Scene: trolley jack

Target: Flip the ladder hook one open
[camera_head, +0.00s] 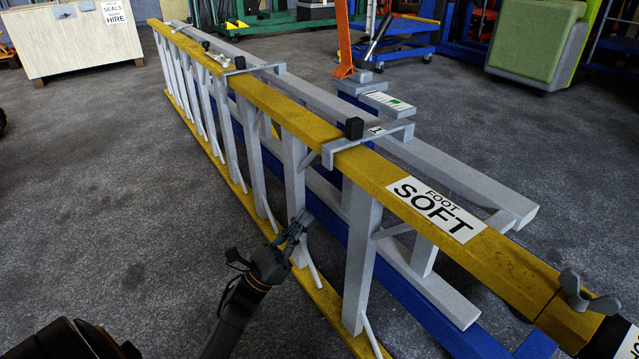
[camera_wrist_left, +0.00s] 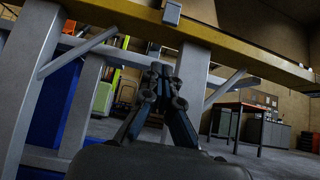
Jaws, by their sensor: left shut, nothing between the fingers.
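A yellow and grey ladder (camera_head: 270,99) lies on its side across the floor. A grey hook bracket with a black knob (camera_head: 353,128) spans the top yellow rail; its small label (camera_head: 376,130) seems to read 1. A second grey hook bracket (camera_head: 252,68) with a black knob sits farther along the rail. My left gripper (camera_head: 301,219) is shut and empty, below the rail and beside the rungs, apart from the nearer hook. In the left wrist view the gripper (camera_wrist_left: 160,70) points up toward the yellow rail (camera_wrist_left: 215,45).
Blue beams (camera_head: 395,290) run beneath and behind the ladder. A white label reading FOOT SOFT (camera_head: 437,208) is on the near rail, with a wing nut (camera_head: 574,288) at its end.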

